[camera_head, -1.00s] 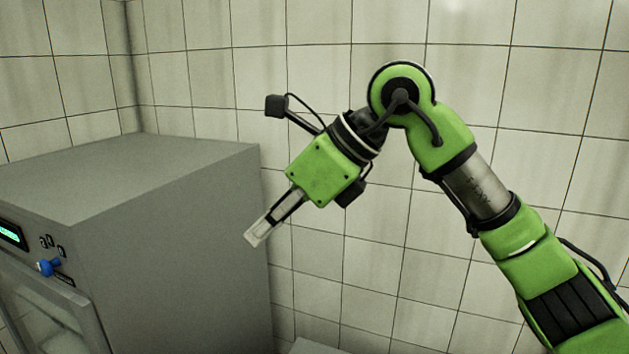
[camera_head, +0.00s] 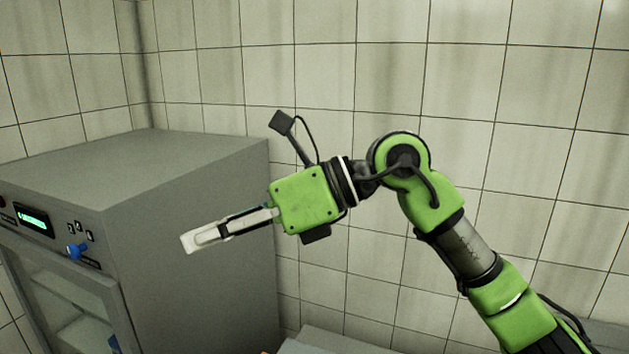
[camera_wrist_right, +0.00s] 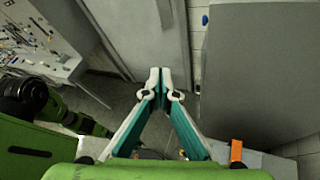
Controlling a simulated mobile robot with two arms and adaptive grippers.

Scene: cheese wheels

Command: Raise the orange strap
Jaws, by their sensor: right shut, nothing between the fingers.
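My right gripper (camera_head: 190,243) is shut and empty. In the head view it points left in front of the grey cabinet, its fingers nearly level and tilted slightly down. In the right wrist view its fingertips (camera_wrist_right: 160,78) meet at the middle. A small orange piece (camera_wrist_right: 236,151), possibly the orange strap, shows at the lower right of that view, apart from the fingers, by a pale grey surface. A tiny orange bit also shows at the bottom edge of the head view (camera_head: 265,352). The rest of it is hidden or cut off. My left gripper is not in view.
A grey cabinet (camera_head: 200,210) with a display, a blue knob (camera_head: 76,250) and a glass door stands left. A pale surface (camera_head: 325,342) lies low beside it. Tiled walls close the back. The wrist view shows a tool board (camera_wrist_right: 40,38) at left.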

